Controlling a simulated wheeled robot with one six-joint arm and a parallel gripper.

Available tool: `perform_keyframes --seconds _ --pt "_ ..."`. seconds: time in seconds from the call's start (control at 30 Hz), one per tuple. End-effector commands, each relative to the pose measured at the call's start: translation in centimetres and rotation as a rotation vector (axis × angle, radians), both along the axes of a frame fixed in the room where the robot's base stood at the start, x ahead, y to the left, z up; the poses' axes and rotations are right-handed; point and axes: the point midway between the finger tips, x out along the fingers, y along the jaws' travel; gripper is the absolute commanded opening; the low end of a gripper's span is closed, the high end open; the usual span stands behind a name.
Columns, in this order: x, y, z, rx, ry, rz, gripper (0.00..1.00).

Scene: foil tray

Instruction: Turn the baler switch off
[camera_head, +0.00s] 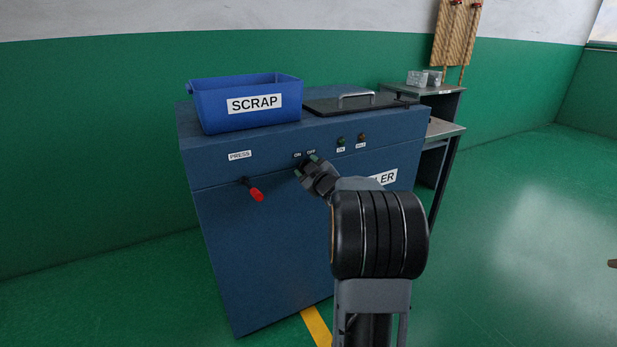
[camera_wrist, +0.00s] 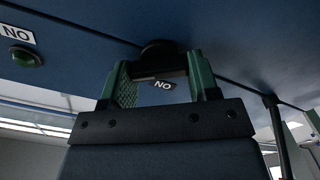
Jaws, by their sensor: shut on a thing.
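The blue baler (camera_head: 262,250) stands against the green wall. Its switch sits on the front panel under the small ON and OFF labels (camera_head: 304,153). My gripper (camera_head: 307,165) is at this switch and hides it in the head view. In the wrist view, the green-padded fingers of my gripper (camera_wrist: 160,62) stand on either side of a dark round switch knob (camera_wrist: 159,47) and are shut on it. A small label (camera_wrist: 163,85) shows between the fingers. Which way the switch points cannot be told.
To the right of the switch are a green lamp (camera_head: 341,140) and a red lamp (camera_head: 362,137). A red-tipped press lever (camera_head: 256,194) sticks out at left. A blue SCRAP bin (camera_head: 220,108) and a black handled lid (camera_head: 350,104) are on top. Open floor lies at right.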

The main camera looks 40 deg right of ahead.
Motion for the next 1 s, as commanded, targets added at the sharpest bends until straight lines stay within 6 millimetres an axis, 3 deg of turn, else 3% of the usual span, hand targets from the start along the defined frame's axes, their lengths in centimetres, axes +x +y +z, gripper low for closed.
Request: perform_keyframes --seconds 0.5,1.0 --pt "0.03 0.08 -0.17 -0.356 0.045 -0.001 0.32" --pt "0.02 0.1 0.0 -0.45 0.059 -0.002 0.32"
